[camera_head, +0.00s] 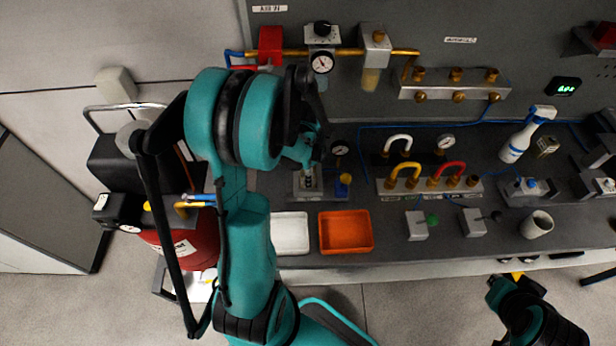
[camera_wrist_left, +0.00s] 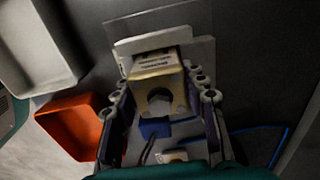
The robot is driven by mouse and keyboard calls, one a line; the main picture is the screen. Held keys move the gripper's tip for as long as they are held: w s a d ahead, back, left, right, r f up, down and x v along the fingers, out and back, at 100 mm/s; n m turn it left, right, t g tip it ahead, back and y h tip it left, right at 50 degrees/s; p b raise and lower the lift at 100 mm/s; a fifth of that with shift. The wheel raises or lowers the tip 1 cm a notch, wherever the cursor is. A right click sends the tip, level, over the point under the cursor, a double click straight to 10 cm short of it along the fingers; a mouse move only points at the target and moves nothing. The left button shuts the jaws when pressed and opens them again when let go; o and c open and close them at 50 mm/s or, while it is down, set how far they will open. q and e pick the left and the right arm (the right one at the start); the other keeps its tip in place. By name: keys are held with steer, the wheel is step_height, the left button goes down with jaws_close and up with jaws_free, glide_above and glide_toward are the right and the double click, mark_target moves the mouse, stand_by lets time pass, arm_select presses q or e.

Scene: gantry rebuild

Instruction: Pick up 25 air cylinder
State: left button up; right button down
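A block-shaped tan unit with a round dark opening and a small printed label sits on a pale plate between my left gripper's fingers in the left wrist view (camera_wrist_left: 160,88). I cannot tell for sure that it is the air cylinder. In the head view, my left gripper (camera_head: 308,152) points down over a small metal unit (camera_head: 307,182) on the bench and partly hides it. The left fingers stand on either side of the tan block in the left wrist view, spread, with narrow gaps. My right gripper (camera_head: 513,283) is at the lower right, off the bench front; its fingertips are unclear.
A white tray (camera_head: 290,249) and an orange tray (camera_head: 370,232) lie at the bench's front. A blue unit with a yellow top (camera_head: 344,184) stands close right of the metal unit.

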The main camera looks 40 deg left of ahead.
arm_select(q)
jaws_close()
steer(key=shift+r, duration=0.15)
